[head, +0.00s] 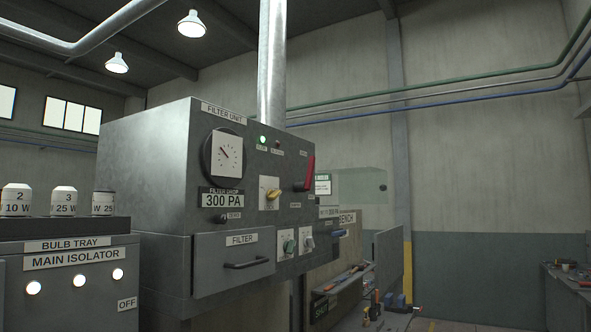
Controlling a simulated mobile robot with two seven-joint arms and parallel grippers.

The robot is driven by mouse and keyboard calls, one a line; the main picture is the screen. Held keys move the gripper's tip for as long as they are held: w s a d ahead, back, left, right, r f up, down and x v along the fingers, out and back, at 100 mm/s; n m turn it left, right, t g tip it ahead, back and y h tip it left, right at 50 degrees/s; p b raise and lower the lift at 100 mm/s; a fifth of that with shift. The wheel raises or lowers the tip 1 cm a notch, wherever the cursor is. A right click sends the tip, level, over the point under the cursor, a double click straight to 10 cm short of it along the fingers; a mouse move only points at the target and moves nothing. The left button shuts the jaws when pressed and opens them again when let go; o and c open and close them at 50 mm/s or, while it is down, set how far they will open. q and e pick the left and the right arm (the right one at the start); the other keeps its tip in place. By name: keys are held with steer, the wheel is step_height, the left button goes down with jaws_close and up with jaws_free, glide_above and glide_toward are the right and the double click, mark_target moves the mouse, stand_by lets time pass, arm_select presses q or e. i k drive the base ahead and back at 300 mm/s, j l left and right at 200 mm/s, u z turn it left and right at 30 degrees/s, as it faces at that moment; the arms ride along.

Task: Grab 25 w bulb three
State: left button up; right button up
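The bulb marked 3 and 25 W (64,203) stands upright on top of the bulb tray (120,227) at the left of the head view. It has a white body with a paler, narrower top. The bulb marked 2 and 10 W (16,203) stands to its left, cut close to the picture edge. Another bulb with a dark top (103,204) stands to its right, its marking turned partly away and showing 25. The bulbs' lower ends are not clearly seen. Neither of my grippers is in view.
Below the tray is the main isolator (75,305) with three lit white lamps and an OFF label. The large grey filter unit (155,165) stands close to the right, with a gauge, red lever and drawer handle. A bench (345,285) with tools is farther right.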

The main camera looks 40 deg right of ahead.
mark_target(64, 203)
steer(key=l+z, duration=0.3)
steer(key=l, duration=2.95)
steer(key=k+j+u, duration=0.1)
steer(key=j+u, duration=0.4)
steer(key=j, duration=0.25)
steer(key=j+u, duration=0.5)
steer(key=j, duration=0.2)
